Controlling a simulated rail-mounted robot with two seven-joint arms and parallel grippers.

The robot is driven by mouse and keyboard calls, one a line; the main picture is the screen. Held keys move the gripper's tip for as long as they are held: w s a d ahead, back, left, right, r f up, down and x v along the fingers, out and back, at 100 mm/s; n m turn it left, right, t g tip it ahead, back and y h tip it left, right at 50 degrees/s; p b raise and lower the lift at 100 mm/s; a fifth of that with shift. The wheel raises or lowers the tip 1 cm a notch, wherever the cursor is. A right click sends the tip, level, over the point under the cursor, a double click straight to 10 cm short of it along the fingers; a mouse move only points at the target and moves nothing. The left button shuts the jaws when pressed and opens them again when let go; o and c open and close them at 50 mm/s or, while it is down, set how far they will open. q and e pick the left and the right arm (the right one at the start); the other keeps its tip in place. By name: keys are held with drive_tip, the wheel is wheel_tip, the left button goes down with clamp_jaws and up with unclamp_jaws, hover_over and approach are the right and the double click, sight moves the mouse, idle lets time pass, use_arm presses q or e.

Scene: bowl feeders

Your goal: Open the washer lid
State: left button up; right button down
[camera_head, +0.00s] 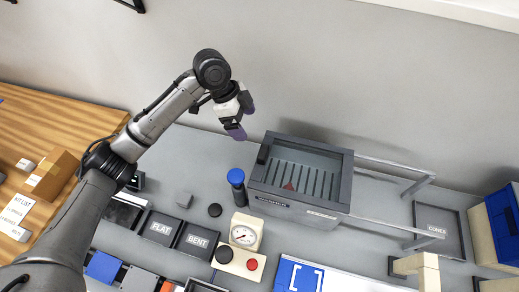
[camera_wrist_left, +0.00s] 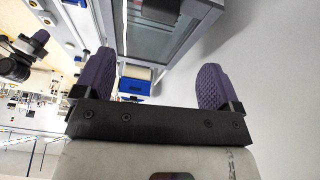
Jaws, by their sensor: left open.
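The washer (camera_head: 300,212) is a grey box with a dark top frame, in the middle of the head view. Its lid (camera_head: 308,168) looks like a dark-framed clear window lying flat over a slotted inside, where a small red piece shows. A dark handle-like block (camera_head: 263,154) sits at the frame's left edge. My left gripper (camera_head: 243,118) has purple fingertips and is open and empty, above and left of the washer's back-left corner, apart from it. In the left wrist view its fingers (camera_wrist_left: 156,84) are spread, with the washer (camera_wrist_left: 165,45) beyond. My right gripper (camera_wrist_left: 28,52) shows partly there.
A blue-capped bottle (camera_head: 236,180) stands just left of the washer. A gauge box (camera_head: 245,232) and a button panel (camera_head: 239,262) stand in front. A metal rail (camera_head: 390,167) runs right of it. FLAT (camera_head: 161,228) and BENT (camera_head: 197,241) trays lie front left. A wall is behind.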

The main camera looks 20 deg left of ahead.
sight(262, 151)
use_arm(q)
drive_tip(key=shift+m, duration=0.5)
drive_tip(key=x, duration=1.4)
drive_tip(key=shift+b, duration=0.3)
